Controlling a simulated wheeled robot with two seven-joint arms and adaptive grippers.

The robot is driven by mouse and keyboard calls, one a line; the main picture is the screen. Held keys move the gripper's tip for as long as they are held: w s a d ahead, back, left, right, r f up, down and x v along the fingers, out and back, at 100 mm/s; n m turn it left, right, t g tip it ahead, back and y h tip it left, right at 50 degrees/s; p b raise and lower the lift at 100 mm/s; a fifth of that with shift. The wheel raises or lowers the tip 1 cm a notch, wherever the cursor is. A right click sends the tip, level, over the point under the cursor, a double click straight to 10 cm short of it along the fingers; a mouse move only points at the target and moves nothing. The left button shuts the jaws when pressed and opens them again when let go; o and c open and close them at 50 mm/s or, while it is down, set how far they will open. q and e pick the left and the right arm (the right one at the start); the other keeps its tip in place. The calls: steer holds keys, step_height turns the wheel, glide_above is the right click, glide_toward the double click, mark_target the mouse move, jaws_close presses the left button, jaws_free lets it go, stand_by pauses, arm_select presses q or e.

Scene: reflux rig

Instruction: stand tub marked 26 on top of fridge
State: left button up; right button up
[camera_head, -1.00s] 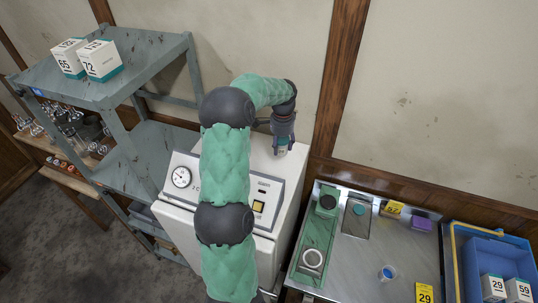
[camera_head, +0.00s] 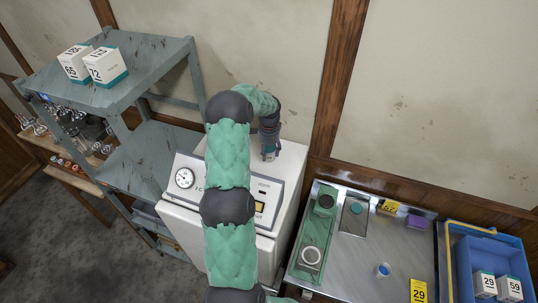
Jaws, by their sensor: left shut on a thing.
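The fridge (camera_head: 291,178) is the white cabinet with a round gauge and a yellow button on its sloping front panel, in the middle of the head view. My left arm comes up in front of it and hides part of its panel and top. My left gripper (camera_head: 269,155) points down over the fridge top, close to its surface. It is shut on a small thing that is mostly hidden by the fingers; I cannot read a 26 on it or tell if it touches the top. My right gripper is not in view.
A grey shelf rack (camera_head: 150,75) with white boxes stands left of the fridge. A blue crate (camera_head: 487,240) holds boxes.

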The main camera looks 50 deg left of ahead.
arm_select(q)
step_height(320, 180, down, 2)
steer(key=shift+a+f, duration=0.1)
steer(key=shift+f, duration=0.15)
steer(key=shift+f, duration=0.2)
steer(key=o, duration=1.2)
steer(key=shift+r, duration=0.2)
steer(key=shift+r, duration=0.25)
step_height(320, 180, up, 10)
steer(key=shift+r+b, duration=0.1)
steer(key=shift+b, duration=0.9)
steer(key=shift+r, duration=0.7)
